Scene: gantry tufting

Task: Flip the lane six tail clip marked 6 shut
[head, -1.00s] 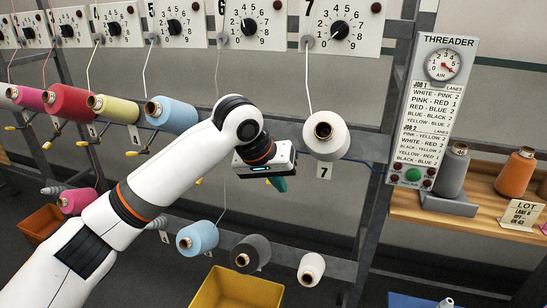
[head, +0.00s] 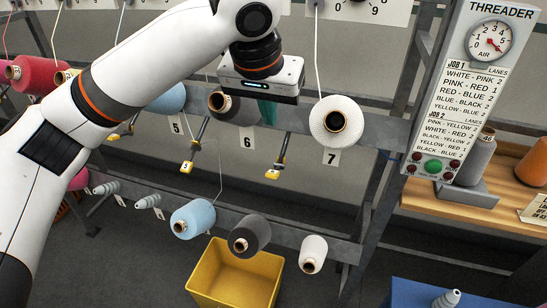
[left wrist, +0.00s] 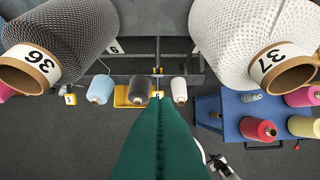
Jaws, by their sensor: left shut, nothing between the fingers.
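The lane six tail clip (head: 272,174) is a yellow tab on a dark arm that slants down from the rail between the 6 and 7 plates. Its mark is too small to read; in the left wrist view a small yellow tab (left wrist: 157,94) shows just beyond the fingertips. My left gripper (head: 268,113) is shut and empty, with green fingers pointing down. It is beside the dark grey lane six cone (head: 232,107), above the clip and apart from it. In the left wrist view its green fingers (left wrist: 160,105) lie between the grey cone (left wrist: 62,38) and the white cone (left wrist: 245,35). My right gripper is out of view.
The white lane seven cone (head: 336,122) stands close right of the gripper. The lane five clip (head: 187,168) hangs to the left. Lower blue (head: 193,219), grey (head: 250,234) and white (head: 313,254) cones sit below, near a yellow bin (head: 215,285). The threader panel (head: 465,90) stands right.

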